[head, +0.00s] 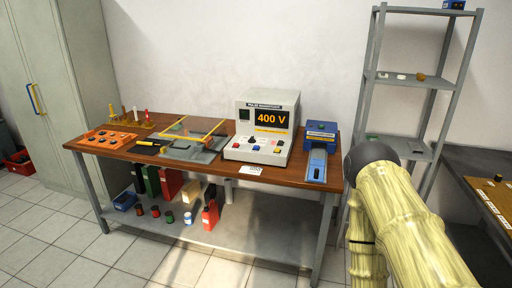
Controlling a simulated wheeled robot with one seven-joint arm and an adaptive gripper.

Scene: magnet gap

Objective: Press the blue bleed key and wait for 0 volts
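A pale grey magnetizer unit (283,101) stands on the wooden bench, right of its middle. Its orange display (270,118) reads 400 V. A sloping control panel (256,156) at its front carries several small coloured keys. They are very small here, and I cannot clearly tell which one is the blue bleed key. My arm fills the lower right of the head view, with pale yellow links and a dark joint. My gripper is not in view, so its distance from the panel cannot be seen.
The wooden bench (200,169) also holds an orange tray (107,139), a yellow-framed fixture (190,147) and a blue device (319,136) right of the unit. A small white card (251,170) lies before the panel. A grey shelf rack (408,79) and dark side table (478,165) stand right.

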